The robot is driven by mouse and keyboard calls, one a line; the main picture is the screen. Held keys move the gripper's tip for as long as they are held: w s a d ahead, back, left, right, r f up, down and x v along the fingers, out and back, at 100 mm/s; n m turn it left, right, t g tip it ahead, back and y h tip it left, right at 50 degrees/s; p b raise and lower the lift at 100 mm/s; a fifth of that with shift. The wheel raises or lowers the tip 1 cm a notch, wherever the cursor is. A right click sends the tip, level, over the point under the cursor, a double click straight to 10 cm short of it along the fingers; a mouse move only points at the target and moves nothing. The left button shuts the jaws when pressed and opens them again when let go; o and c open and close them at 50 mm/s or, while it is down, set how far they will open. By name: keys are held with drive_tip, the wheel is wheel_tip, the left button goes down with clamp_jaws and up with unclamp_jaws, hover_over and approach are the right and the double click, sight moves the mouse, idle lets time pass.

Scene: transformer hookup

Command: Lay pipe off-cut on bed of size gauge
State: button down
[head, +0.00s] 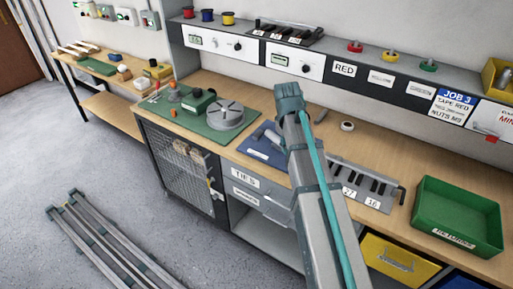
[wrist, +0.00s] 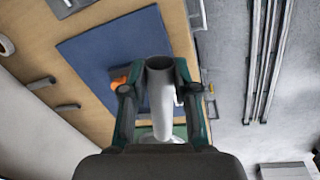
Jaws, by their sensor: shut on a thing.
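A grey hollow pipe off-cut (wrist: 161,100) is held between the two fingers of my gripper (wrist: 160,95) in the wrist view, its open end facing the camera's far side. The gripper is shut on it, over or near a blue mat (wrist: 95,60); I cannot tell the height above it. In the head view my arm hides most of the gripper and pipe, and the blue mat (head: 262,156) shows left of the arm. The grey slotted plate with number labels (head: 376,204), apparently the size gauge, lies on the bench right of my arm, partly hidden by it.
A green tray (head: 428,213) stands at the bench's right end. A green mat (head: 190,122) with a grey round turntable (head: 225,113) is on the left. A white tape roll (head: 347,126) lies behind. A shelf with labelled panels (head: 343,70) runs along the back.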

drive_tip(key=w+a+r+n+y+b, duration=0.15)
drive_tip(key=w+n, duration=0.35)
drive_tip(key=n, duration=0.6)
drive_tip(key=w+r+n+y+b, duration=0.25)
drive_tip(key=w+n, duration=0.35)
drive_tip(key=n, duration=0.4)
drive_tip(key=shift+h, duration=0.3)
drive_tip(key=w+f+p, duration=0.1)
drive_tip(key=w+f, duration=0.2)
drive_tip(key=w, duration=0.1)
drive_tip(key=w+f+p, duration=0.1)
drive_tip(key=w+f, duration=0.2)
drive_tip(key=w, duration=0.1)
drive_tip(key=w+f+p, duration=0.1)
drive_tip(key=w+f, duration=0.3)
drive_tip(key=shift+w+d+p, duration=0.25)
drive_tip(key=shift+w+p, duration=0.05)
drive_tip(key=shift+w, duration=0.1)
wheel_tip(320, 180, down, 3)
drive_tip(key=shift+w+p, duration=0.15)
drive_tip(key=shift+p, duration=0.75)
drive_tip(key=shift+f, duration=0.35)
drive_tip(key=shift+f, duration=0.1)
drive_tip(key=shift+f+b, duration=0.35)
drive_tip(key=shift+f, duration=0.05)
